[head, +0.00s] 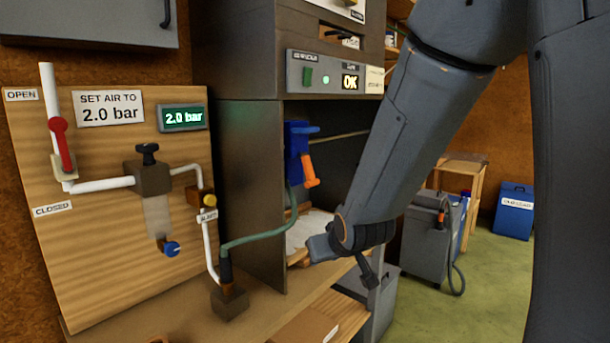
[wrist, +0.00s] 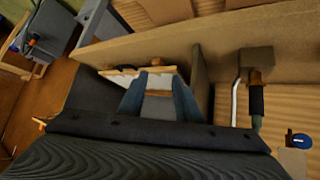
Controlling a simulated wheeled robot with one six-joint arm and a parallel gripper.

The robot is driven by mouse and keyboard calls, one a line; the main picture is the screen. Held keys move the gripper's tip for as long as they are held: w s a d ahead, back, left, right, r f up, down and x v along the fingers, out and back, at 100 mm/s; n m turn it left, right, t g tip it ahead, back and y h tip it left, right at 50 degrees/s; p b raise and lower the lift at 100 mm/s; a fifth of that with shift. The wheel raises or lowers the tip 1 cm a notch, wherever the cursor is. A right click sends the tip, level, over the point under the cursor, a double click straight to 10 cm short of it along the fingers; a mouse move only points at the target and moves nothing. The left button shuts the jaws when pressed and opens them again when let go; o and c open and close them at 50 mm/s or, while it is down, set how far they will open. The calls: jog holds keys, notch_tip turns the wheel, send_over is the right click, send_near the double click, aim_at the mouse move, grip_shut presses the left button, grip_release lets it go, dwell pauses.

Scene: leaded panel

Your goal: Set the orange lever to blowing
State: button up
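The orange lever (head: 310,171) points down and slightly right from a blue body (head: 298,143) on the edge of the open cabinet, with a green hose (head: 262,237) running to it. No label for the lever's positions is readable. My gripper (head: 342,268) is below and right of the lever, in front of the cabinet opening and apart from the lever. In the wrist view its two blue-grey fingers (wrist: 160,75) stand apart with nothing held between them. The lever cannot be made out in the wrist view.
A wooden board (head: 110,285) at left carries a red-handled valve (head: 60,143), pipes, a blue knob (head: 171,248) and a gauge (head: 183,117) reading 2.0 bar. A framed pale panel (head: 308,228) lies inside the cabinet. A grey machine (head: 428,240) with an orange piece stands on the floor at right.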

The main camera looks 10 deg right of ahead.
aim_at(310, 174)
jog(key=w+r+t, duration=0.3)
jog(key=r, duration=0.2)
jog(key=w+r+n+t+y, duration=0.1)
jog(key=w+r+t, duration=0.1)
jog(key=w+r, duration=0.2)
jog(key=w+r+n+t+b, duration=0.1)
jog(key=w+r+t, duration=0.2)
jog(key=r, duration=0.4)
jog(key=shift+w+r+t, duration=0.1)
jog(key=shift+w+t, duration=0.2)
jog(key=shift+w+r, duration=0.15)
jog(key=shift+w, duration=0.15)
jog(key=w+p, duration=0.2)
jog(key=w, duration=0.5)
jog(key=shift+a, duration=0.3)
grip_shut()
